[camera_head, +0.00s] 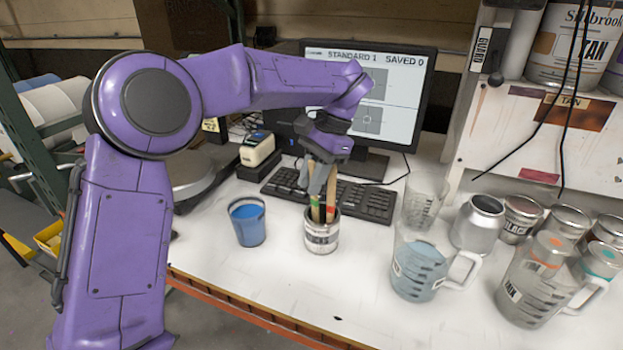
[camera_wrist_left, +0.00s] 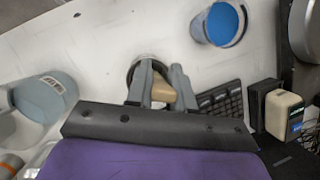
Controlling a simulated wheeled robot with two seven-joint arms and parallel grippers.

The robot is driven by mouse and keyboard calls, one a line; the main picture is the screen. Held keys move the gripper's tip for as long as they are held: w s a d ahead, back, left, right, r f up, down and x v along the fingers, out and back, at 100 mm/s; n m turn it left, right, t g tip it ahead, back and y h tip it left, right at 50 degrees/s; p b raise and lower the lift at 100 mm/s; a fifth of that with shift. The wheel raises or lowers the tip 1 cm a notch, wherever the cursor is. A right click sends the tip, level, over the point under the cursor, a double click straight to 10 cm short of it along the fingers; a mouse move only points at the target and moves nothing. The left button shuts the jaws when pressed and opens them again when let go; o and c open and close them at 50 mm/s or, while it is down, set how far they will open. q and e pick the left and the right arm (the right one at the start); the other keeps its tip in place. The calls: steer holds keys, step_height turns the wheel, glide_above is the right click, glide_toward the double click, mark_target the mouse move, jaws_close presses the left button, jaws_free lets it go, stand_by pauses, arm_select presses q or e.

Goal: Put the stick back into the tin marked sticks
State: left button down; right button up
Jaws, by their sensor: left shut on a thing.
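The tin (camera_head: 320,240) stands upright on the white bench, with a dark printed label too small to read. Wooden sticks with green and red marks (camera_head: 315,207) rise from its mouth. My left gripper (camera_head: 318,185) is just above the tin, pointing down and shut on a stick. The stick's lower end appears to be within the tin's mouth; its tip is hidden. In the left wrist view, a tan stick end (camera_wrist_left: 163,92) shows between the grey fingers (camera_wrist_left: 158,85), with the tin's dark rim (camera_wrist_left: 132,72) behind them. My right gripper is not in view.
A blue cup (camera_head: 247,222) with blue contents stands left of the tin. A keyboard (camera_head: 365,203) and monitor (camera_head: 408,100) are behind. A clear jug (camera_head: 407,280), an empty beaker (camera_head: 424,200) and several cans stand to the right. The bench in front is clear.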

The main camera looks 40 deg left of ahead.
arm_select(q)
steer(key=c, duration=0.9)
jaws_free()
steer(key=p+v, duration=0.2)
steer(key=v, duration=0.8)
steer(key=shift+w+r, duration=0.15)
steer(key=shift+r, duration=0.1)
